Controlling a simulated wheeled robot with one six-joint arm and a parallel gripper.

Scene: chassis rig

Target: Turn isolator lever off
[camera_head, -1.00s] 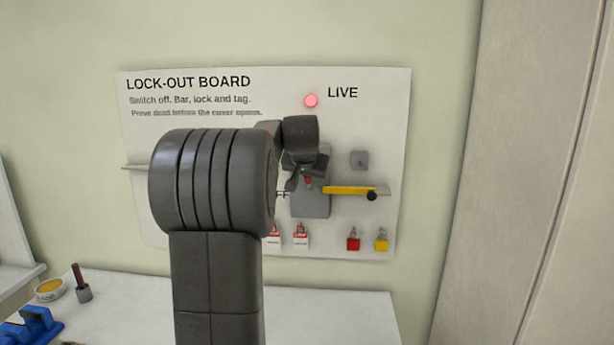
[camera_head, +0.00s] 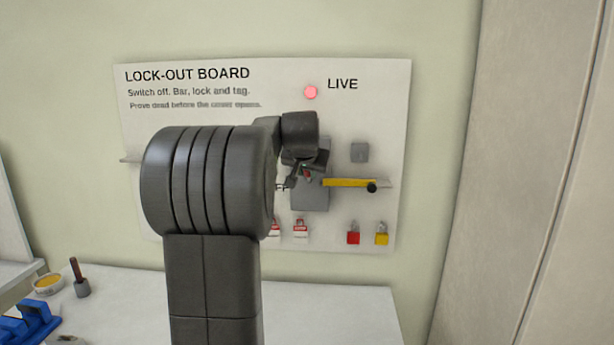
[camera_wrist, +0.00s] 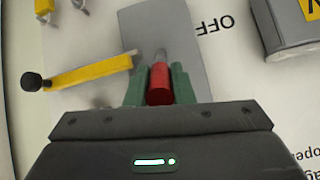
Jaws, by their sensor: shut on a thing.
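The isolator lever has a red grip (camera_wrist: 159,84), which sits between the two green fingers of my gripper (camera_wrist: 159,88) in the wrist view. My gripper is shut on this red grip. The lever's grey shaft runs from the grip onto the grey isolator plate (camera_wrist: 150,22). The lettering OFF (camera_wrist: 213,23) shows upside down beside the plate. In the head view my gripper (camera_head: 306,174) is in front of the grey plate (camera_head: 311,198), and the lever is mostly hidden by my arm. The red lamp (camera_head: 310,92) beside the word LIVE is lit.
A yellow bar (camera_head: 345,183) with a black knob lies right of the isolator. Red (camera_head: 353,238) and yellow (camera_head: 381,239) padlocks hang below it. Red-and-white tags (camera_head: 301,230) hang below the plate. A white bench (camera_head: 330,310) is underneath, with a blue object (camera_head: 28,322) at left.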

